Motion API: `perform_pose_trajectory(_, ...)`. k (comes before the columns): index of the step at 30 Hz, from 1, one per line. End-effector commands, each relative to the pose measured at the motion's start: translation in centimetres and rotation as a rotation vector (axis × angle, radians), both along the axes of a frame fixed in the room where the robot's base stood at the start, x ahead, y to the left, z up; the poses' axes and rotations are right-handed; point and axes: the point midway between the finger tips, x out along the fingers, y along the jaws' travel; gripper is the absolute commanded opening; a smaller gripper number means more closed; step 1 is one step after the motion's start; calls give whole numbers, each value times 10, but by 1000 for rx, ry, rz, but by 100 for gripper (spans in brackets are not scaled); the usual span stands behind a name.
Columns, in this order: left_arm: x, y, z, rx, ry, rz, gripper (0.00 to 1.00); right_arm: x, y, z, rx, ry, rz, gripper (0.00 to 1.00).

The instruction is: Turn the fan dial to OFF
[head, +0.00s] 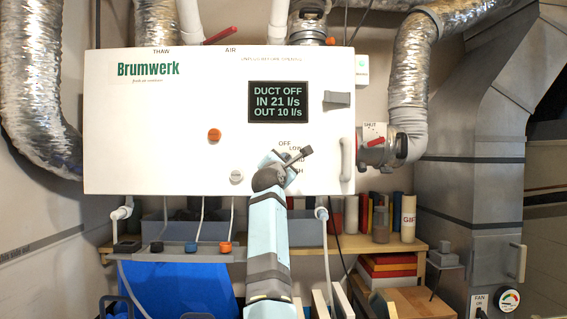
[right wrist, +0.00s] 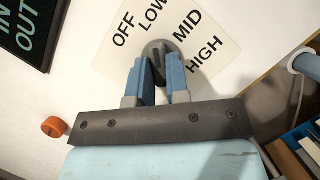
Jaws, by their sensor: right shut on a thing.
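The fan dial (right wrist: 158,50) is a dark grey round knob on a pale label plate (right wrist: 205,28) marked OFF, LOW, MID and HIGH. In the right wrist view the blue fingers of my right gripper (right wrist: 160,72) stand on either side of the dial's grip and are shut on it. The fingers partly hide the knob, so I cannot tell surely which word it points at. In the head view my right gripper (head: 283,168) covers the dial and part of the label on the white Brumwerk unit (head: 150,110). My left gripper is not in view.
The display (head: 277,102) reads DUCT OFF, IN 21 l/s, OUT 10 l/s. An orange knob (head: 214,135), a white knob (head: 236,176), a grey switch (head: 336,98) and a white handle (head: 346,159) are on the unit's front. A shelf (head: 405,243) with books and jars is below right.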

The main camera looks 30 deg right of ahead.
Motion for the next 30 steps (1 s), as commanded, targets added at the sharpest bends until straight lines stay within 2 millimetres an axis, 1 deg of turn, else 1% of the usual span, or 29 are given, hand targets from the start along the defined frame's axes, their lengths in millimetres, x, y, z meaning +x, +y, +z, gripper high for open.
perform_pose_trajectory(5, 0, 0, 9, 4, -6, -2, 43, 0, -1, 1, -77, 48, -1, 0)
perform_pose_trajectory(11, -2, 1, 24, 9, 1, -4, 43, -1, -2, 3, -215, 131, -1, 0)
perform_pose_trajectory(14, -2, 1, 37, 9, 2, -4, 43, -1, -3, 4, -290, 179, -3, 0)
perform_pose_trajectory(24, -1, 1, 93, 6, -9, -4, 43, -2, -5, 4, -513, 317, -1, 0)
perform_pose_trajectory(27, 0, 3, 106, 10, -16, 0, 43, -2, -5, 3, -561, 346, 0, 0)
perform_pose_trajectory(30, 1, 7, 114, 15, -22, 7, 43, -2, -5, 2, -598, 369, 0, 0)
